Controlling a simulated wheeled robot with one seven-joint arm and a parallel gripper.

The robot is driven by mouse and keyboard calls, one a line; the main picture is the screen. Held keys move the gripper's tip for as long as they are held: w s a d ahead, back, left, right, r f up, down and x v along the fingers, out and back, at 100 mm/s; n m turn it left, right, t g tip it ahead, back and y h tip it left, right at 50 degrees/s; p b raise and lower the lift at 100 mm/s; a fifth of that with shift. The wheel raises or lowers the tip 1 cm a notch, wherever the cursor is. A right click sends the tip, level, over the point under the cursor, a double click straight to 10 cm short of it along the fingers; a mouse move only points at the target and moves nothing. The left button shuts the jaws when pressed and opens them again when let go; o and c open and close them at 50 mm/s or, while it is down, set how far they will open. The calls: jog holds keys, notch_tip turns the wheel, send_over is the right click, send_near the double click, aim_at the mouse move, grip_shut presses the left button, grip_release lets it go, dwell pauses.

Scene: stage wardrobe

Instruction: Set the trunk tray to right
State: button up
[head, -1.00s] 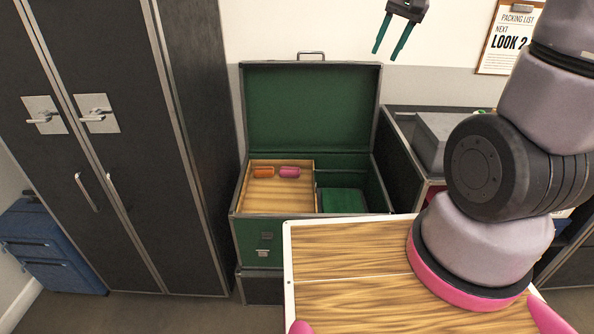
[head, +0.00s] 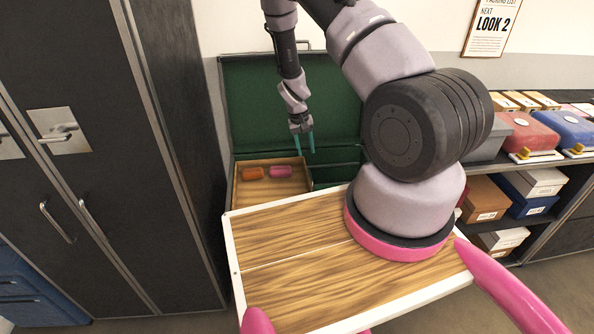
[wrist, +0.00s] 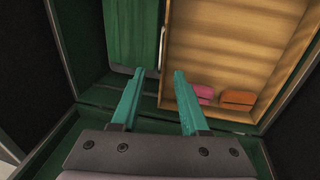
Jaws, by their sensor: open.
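The trunk tray (head: 275,188) is a pale wooden tray in the left part of the green open trunk (head: 285,105). An orange roll (head: 253,173) and a pink roll (head: 281,172) lie in it. My gripper (head: 304,143) hangs above the trunk at the tray's right side, its teal fingers apart and empty. In the wrist view my gripper (wrist: 155,85) points down into the trunk, with one fingertip close to the tray's edge; I cannot tell if they touch. My wooden top hides the trunk's front.
A dark wardrobe (head: 160,110) with metal handles stands close on the left. On the right, a shelf unit holds several boxes, among them a red box (head: 528,133) and a blue box (head: 570,128). The trunk lid stands open at the back.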

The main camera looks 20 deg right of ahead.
jog(key=f, duration=0.4)
jog(key=d+f, duration=0.1)
jog(key=f, duration=0.7)
jog(key=shift+s+d, duration=0.15)
jog(key=shift+d, duration=0.25)
grip_shut()
dwell(0.8)
